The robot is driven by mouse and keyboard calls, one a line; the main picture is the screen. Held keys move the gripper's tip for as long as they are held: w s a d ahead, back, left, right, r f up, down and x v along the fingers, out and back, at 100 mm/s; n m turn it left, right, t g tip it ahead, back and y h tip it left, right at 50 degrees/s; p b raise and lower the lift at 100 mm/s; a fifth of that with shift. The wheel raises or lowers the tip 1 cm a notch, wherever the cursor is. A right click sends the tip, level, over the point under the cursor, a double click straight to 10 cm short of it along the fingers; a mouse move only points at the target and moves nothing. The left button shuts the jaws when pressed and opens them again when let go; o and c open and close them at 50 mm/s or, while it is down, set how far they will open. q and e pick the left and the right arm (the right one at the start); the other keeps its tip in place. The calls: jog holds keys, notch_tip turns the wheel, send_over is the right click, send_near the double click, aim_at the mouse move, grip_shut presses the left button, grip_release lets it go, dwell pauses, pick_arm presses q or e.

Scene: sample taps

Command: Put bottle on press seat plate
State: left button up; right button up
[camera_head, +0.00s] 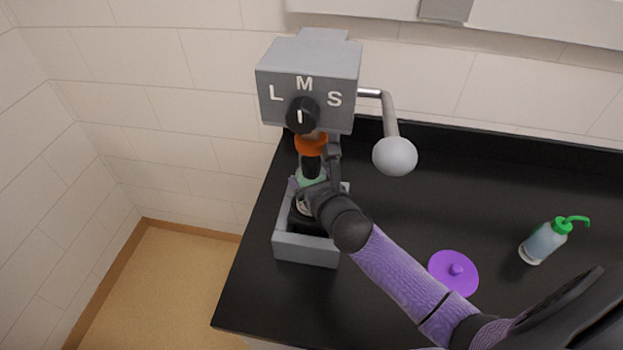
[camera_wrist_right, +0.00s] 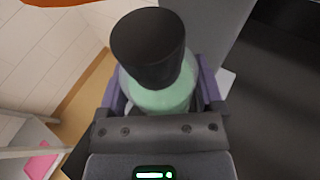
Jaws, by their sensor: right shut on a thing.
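The pale green bottle (camera_head: 307,178) with a black cap stands about upright inside the grey press, below its orange press head (camera_head: 312,144). My right gripper (camera_head: 316,188) is shut on the bottle. In the right wrist view the bottle (camera_wrist_right: 165,99) sits between the two purple fingers, its black cap (camera_wrist_right: 150,48) towards the camera. The press base (camera_head: 305,249) has a grey low wall around a dark inside. The seat plate is mostly hidden by the bottle and gripper, so I cannot tell whether the bottle touches it. My left gripper is out of view.
The press housing (camera_head: 310,75) has a black dial (camera_head: 302,115) marked L, M, S and a lever with a grey ball (camera_head: 395,156) on its right. A purple lid (camera_head: 454,272) and a green-capped wash bottle (camera_head: 543,243) stand on the black bench (camera_head: 262,290).

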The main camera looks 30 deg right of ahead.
jog(key=shift+f, duration=0.15)
jog(key=o, duration=1.2)
jog(key=shift+o, duration=0.2)
jog(key=shift+s+r, duration=0.2)
jog(key=shift+s, duration=0.1)
jog(key=p+v, duration=0.1)
jog(key=v, duration=1)
jog(key=shift+s+p, duration=0.2)
jog(key=shift+p, duration=0.1)
jog(key=shift+r, duration=0.1)
